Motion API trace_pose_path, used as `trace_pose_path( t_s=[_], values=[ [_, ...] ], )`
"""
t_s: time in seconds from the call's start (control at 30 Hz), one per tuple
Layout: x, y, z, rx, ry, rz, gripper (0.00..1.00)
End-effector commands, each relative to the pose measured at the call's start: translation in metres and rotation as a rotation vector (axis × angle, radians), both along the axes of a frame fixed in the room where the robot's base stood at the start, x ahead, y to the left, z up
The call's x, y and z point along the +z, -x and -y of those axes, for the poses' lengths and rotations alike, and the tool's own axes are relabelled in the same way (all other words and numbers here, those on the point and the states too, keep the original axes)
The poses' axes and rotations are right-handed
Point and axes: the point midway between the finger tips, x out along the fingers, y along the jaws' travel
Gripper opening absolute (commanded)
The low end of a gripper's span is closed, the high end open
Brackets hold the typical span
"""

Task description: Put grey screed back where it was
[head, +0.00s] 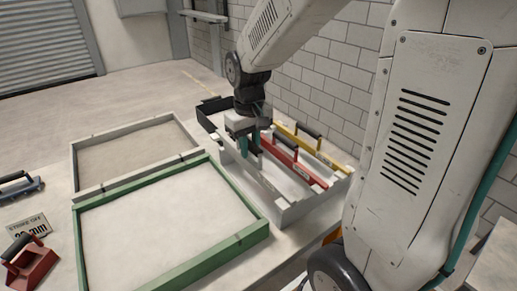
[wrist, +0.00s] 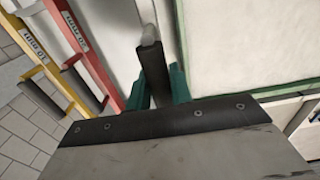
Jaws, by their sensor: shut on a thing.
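My gripper (head: 246,148) points down over the left part of the long grey rack (head: 318,205). Its teal fingers are shut on the black handle of the grey screed (wrist: 152,90) in the wrist view. In the head view a thin grey bar (head: 264,180), seemingly the grey screed, runs along the rack's near side. I cannot tell whether it rests on the rack floor. The red screed (head: 293,164) lies beside it, and the yellow screed (head: 312,148) lies farther back. Both also show at the left in the wrist view.
A green-framed sandbed (head: 172,267) lies left of the rack, with a grey-framed sandbed (head: 125,181) behind it. A sign reading 20 mm (head: 28,227), a red hand tool (head: 31,266) and a blue-grey tool (head: 20,188) sit at far left. A block wall stands behind the rack.

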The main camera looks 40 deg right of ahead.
Motion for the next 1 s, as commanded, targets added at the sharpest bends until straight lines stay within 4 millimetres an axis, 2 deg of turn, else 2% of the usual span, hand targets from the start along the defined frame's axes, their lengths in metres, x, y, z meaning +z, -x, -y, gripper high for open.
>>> trace_pose_path(
  t_s=[0.03,0.1,0.3,0.43,0.67,1.0],
  values=[
    [-0.002,-0.006,0.013,-0.008,0.0,-0.001,0.0],
    [-0.003,-0.014,0.027,-0.007,0.0,-0.001,0.0],
    [-0.005,-0.025,0.047,-0.002,0.0,0.0,0.0],
    [-0.011,-0.026,0.049,0.0,-0.001,-0.003,0.0],
    [-0.039,-0.026,0.048,0.0,0.0,-0.002,0.0],
    [-0.043,-0.026,0.048,0.0,0.0,0.0,0.0]
  ],
)
